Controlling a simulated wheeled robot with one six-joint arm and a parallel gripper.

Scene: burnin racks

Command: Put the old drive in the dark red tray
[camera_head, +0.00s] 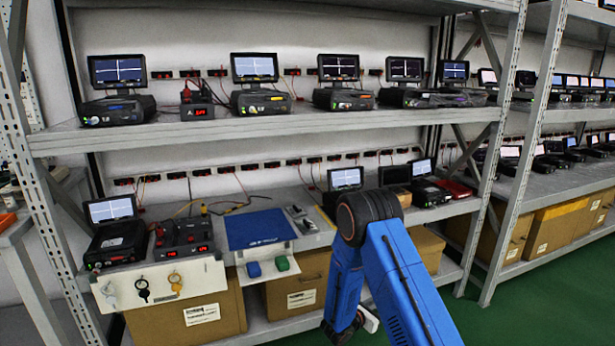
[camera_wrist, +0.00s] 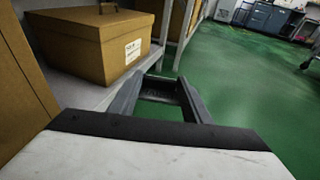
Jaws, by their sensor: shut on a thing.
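In the wrist view my gripper (camera_wrist: 168,82) is shut on a dark, flat thing, which I take to be the old drive (camera_wrist: 158,97). Only part of it shows between the two grey fingers. My gripper is low, over the green floor and in front of the lower shelf with boxes. A dark red flat thing, likely the dark red tray (camera_head: 456,189), lies on the middle shelf to the right, partly hidden by a device and far from my gripper.
The middle shelf holds several devices with screens (camera_head: 115,240), a blue mat (camera_head: 258,229) and small modules (camera_head: 300,218). Cardboard boxes (camera_wrist: 85,45) fill the lower shelf. A rack post (camera_head: 500,130) stands right of the tray. The green floor (camera_wrist: 235,85) is clear.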

